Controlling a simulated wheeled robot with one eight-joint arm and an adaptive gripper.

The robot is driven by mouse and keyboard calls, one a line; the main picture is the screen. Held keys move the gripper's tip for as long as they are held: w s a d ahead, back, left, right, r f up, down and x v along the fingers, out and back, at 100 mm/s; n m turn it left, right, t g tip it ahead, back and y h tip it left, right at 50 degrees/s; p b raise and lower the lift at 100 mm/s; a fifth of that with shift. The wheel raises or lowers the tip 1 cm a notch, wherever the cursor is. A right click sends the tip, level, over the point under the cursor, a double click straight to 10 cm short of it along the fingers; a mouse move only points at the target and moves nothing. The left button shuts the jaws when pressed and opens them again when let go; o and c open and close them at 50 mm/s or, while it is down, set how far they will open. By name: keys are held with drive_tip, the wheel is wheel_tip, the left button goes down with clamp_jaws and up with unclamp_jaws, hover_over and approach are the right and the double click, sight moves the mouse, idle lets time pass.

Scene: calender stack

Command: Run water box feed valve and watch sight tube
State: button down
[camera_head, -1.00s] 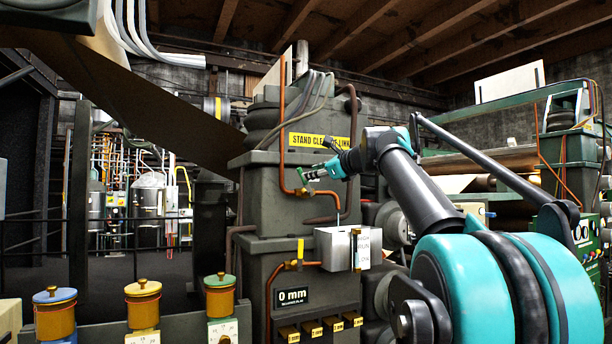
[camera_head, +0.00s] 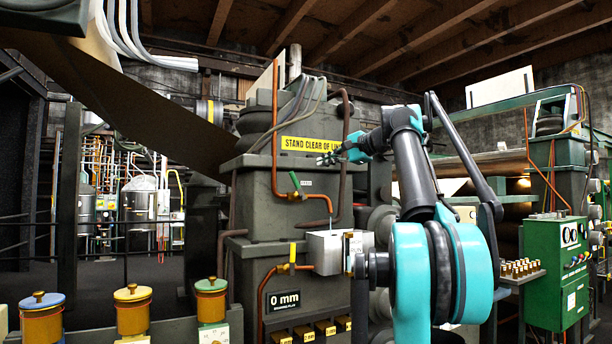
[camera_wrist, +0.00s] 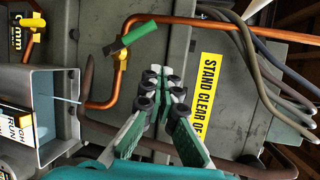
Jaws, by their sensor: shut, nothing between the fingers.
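The feed valve with a green lever (camera_head: 294,180) sits on a copper pipe above the water box. The lever tilts up and left and also shows in the wrist view (camera_wrist: 133,38). The pale metal water box (camera_head: 324,250) is fixed to the grey machine; a thin pale-blue stream (camera_head: 330,232) comes down to it, seen also in the wrist view (camera_wrist: 66,99). A labelled gauge (camera_head: 353,251), apparently the sight tube, is on its right side; its level is unreadable. My gripper (camera_head: 324,158) is shut and empty, above and right of the lever, apart from it.
A lower valve with a yellow handle (camera_head: 292,252) is on another pipe left of the box. A yellow warning sign (camera_head: 307,144) is behind my gripper. Dark cables and bent pipes run close by. A green control panel (camera_head: 556,265) stands at right.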

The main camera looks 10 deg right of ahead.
drive_tip(key=s+d+n+g+y, duration=0.1)
drive_tip(key=d+n+g, duration=0.1)
drive_tip(key=d+n, duration=0.35)
drive_tip(key=n, duration=0.3)
approach(297, 185)
drive_tip(key=shift+w+a, duration=2.15)
drive_tip(key=shift+w, duration=0.5)
drive_tip(key=shift+r, duration=0.5)
